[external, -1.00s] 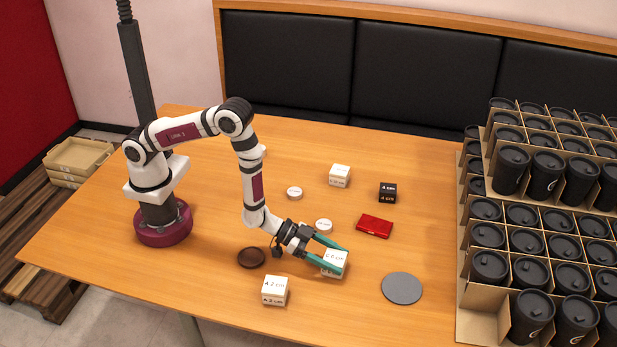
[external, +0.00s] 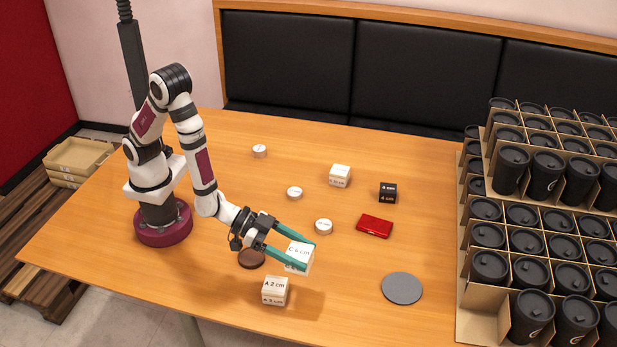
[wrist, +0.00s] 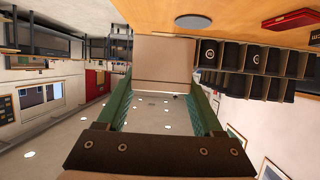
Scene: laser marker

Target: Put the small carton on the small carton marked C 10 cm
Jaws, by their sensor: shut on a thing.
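My gripper (external: 303,254) has green fingers shut on a white small carton (external: 299,250). Its top reads something like "C 6 cm". The carton is held above the table; in the wrist view the held carton (wrist: 165,60) shows as a plain tan face between the fingers. Another white carton (external: 275,291), lettered "A 2 cm" on top, stands on the table just in front of and left of the held one. A further white carton (external: 340,176) stands farther back, its lettering too small to read. I cannot tell which carton is marked C 10 cm.
A brown round dish (external: 251,259) lies under my wrist. White discs (external: 324,226), a black cube (external: 388,192), a red case (external: 374,226) and a grey disc (external: 402,288) lie around. A tall rack of black cups (external: 487,236) fills the right side.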

